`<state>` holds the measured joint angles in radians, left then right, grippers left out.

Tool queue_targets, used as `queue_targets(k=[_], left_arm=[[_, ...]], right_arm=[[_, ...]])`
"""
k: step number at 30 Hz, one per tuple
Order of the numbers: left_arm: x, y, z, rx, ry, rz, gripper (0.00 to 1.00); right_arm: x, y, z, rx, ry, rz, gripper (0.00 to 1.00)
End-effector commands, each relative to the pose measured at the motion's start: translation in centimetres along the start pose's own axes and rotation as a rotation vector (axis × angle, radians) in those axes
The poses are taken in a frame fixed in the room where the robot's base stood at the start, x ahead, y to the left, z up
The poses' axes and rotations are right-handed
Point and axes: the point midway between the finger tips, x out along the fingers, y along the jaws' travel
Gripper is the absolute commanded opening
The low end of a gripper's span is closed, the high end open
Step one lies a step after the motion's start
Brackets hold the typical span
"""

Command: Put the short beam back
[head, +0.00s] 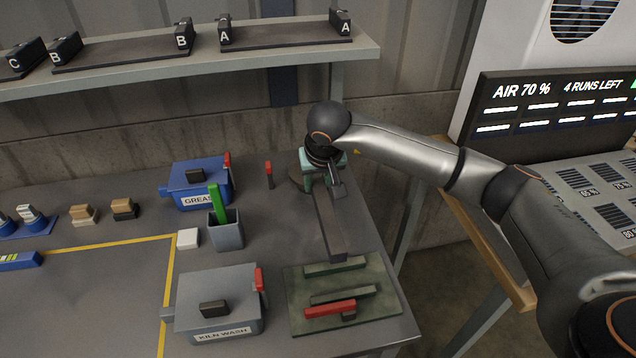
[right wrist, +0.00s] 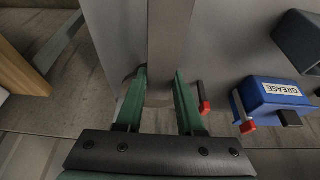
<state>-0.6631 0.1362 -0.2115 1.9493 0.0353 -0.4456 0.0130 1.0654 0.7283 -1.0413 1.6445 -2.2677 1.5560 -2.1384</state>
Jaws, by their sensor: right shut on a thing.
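A dark grey beam (head: 329,228) is held in my right gripper (head: 322,184) at the right side of the table. I take it for the short beam. Its near end reaches down to the back edge of the green mat; whether it touches the table I cannot tell. In the right wrist view the beam (right wrist: 169,45) runs between the two green fingers of the right gripper (right wrist: 161,78). On the shelf (head: 200,63), dark holders marked A (head: 285,33), B (head: 125,52) and C (head: 22,60) show no beam on them. My left gripper is not in view.
The green mat (head: 375,318) carries ribs and a red-handled tool (head: 329,308). A blue GREASE box (head: 203,185), a grey cup (head: 227,235) with a green item, and a grey KILN WASH box (head: 218,297) stand left of the beam. A panel is at right.

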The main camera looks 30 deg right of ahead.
Motion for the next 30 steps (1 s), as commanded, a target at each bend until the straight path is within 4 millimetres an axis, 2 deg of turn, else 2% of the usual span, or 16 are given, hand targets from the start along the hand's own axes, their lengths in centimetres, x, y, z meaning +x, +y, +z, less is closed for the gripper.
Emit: queue_targets(k=[14,15,23,30], left_arm=[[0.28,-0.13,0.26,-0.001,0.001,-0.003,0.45],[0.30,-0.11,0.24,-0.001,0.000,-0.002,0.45],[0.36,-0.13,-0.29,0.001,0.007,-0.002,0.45],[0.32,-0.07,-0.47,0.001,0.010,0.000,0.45]], right_arm=[[1.08,-0.02,0.37,0.002,0.004,-0.002,0.00],[1.15,-0.01,0.44,0.002,0.002,-0.001,0.38],[1.03,0.00,0.40,0.002,0.002,-0.001,0.67],[0.97,0.00,0.38,0.002,0.002,-0.001,0.67]])
